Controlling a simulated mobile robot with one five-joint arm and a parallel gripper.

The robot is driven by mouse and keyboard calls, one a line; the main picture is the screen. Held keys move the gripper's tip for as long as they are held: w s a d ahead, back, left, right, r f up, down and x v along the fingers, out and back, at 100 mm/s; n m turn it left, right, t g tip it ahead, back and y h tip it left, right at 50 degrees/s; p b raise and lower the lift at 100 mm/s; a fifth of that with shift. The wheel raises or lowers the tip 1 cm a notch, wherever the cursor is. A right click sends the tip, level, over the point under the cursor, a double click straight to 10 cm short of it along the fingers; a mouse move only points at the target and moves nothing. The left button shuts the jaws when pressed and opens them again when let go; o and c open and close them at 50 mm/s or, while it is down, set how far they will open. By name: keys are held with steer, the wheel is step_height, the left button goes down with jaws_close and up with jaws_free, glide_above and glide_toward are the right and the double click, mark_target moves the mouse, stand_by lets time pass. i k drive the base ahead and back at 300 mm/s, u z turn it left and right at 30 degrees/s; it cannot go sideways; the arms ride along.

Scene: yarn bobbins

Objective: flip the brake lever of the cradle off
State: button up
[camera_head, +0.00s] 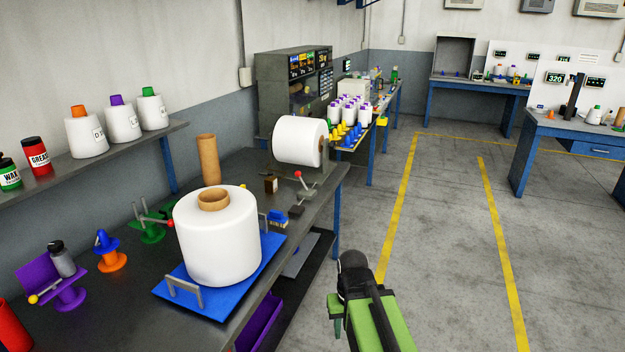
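A white bobbin (298,141) lies on its side in a dark cradle (322,172) on the far part of the dark bench. A lever with a red knob (298,174) stands at the cradle's front, its arm slanting down to the right to a small grey base on the bench. I take this as the brake lever. My gripper (337,312), at the bottom right of the picture, is beside the bench's front edge, well apart from the lever. My green and black arm hides most of it, so its opening does not show.
A large upright white bobbin (216,238) stands on a blue tray (262,262) nearer on the bench. A brown tube (208,160), green stand (151,228), orange stand (111,257) and purple stand (70,295) are behind or left of it. The floor (445,235) at right is clear.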

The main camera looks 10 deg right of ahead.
mark_target(298, 173)
steer(key=z, duration=0.3)
steer(key=k, duration=0.2)
steer(key=u, duration=0.6)
steer(key=i, duration=0.7)
steer(key=u, duration=0.95)
steer(key=k, duration=0.15)
steer(key=u, duration=3.25)
steer(key=k, duration=2.85)
steer(key=z, duration=0.05)
